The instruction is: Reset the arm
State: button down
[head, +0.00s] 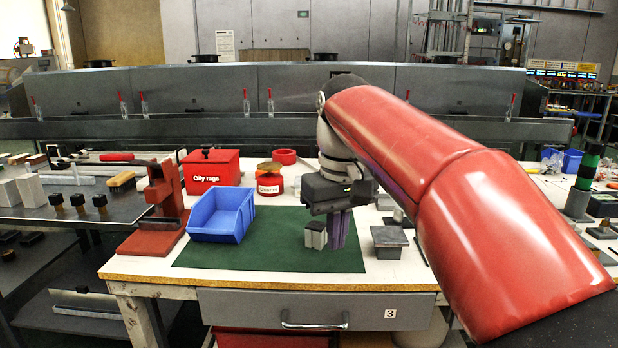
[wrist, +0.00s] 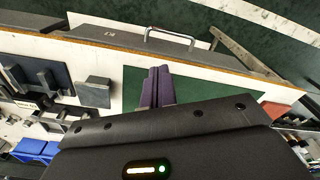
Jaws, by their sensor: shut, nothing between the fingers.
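My gripper (head: 338,246) is over the right part of the green mat (head: 270,258) on the workbench. Its two purple fingers point down and are together, with nothing between them; they also show in the wrist view (wrist: 156,88). A small grey block with a dark top (head: 315,236) stands just left of the fingers; I cannot tell whether they touch. My red arm reaches in from the right and hides part of the bench behind it.
A blue bin (head: 218,222) stands at the mat's left, beside a red press-like stand (head: 160,205). A red rag box (head: 210,171) and red tins (head: 269,186) are behind. A grey block (head: 389,242) stands right of the mat. The mat's front is clear.

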jog(key=s+d+f+m+t, duration=0.2)
jog(key=s+d+f, duration=0.3)
jog(key=s+f, duration=0.3)
jog(key=s+d+f+m+t, duration=0.2)
jog(key=s+d+f, duration=0.4)
jog(key=s+f, duration=0.2)
jog(key=shift+s+f+m+t, duration=0.3)
jog(key=shift+s+m+t, duration=0.1)
jog(key=shift+s, duration=0.7)
